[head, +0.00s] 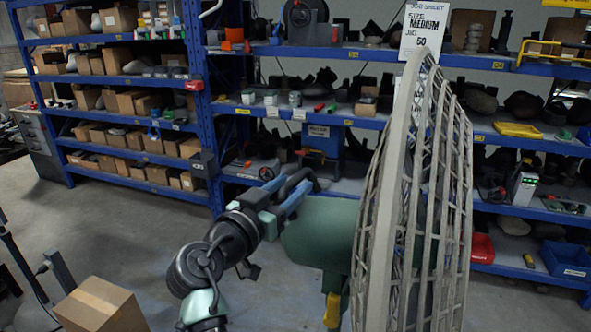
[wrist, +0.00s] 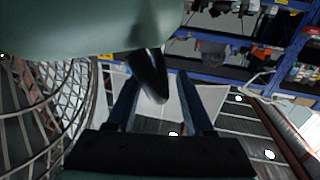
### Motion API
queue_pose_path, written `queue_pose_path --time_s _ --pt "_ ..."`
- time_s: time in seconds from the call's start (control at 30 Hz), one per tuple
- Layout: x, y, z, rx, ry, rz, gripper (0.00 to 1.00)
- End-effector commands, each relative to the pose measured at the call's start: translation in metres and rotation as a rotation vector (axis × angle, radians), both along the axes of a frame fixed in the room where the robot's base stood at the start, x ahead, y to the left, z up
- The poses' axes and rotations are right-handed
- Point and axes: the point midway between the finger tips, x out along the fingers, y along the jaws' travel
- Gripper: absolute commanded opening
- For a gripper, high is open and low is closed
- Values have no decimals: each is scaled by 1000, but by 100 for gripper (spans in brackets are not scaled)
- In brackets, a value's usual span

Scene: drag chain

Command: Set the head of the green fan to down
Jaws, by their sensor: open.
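The fan stands close in front of me at the right of the head view. Its round grey wire cage (head: 415,200) is seen nearly edge-on and faces right. Its green motor housing (head: 322,236) is behind the cage, above a yellow stand part (head: 332,310). My gripper (head: 297,198) is at the upper left of the housing. In the wrist view, the housing (wrist: 70,28) fills the top and the cage (wrist: 50,105) is at left. A dark tapered knob (wrist: 150,78) sticks out from the housing between the open fingers of my gripper (wrist: 158,90). I cannot tell whether either finger touches it.
Blue shelves (head: 130,90) with boxes and parts line the back. A sign (head: 422,28) shows behind the top of the cage. A cardboard box (head: 100,306) is at the lower left. The grey floor (head: 130,235) left of my arm is mostly clear.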

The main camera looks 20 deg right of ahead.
Motion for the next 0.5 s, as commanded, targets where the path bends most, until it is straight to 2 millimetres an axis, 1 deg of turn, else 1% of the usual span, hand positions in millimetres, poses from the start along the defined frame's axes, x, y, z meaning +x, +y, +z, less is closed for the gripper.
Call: queue_pose_path --time_s 0.03,0.2,0.5 --pt "5 -5 3 -1 1 -2 52" --pt "15 -14 2 -1 0 0 52" --pt "18 -17 0 0 -1 0 52"
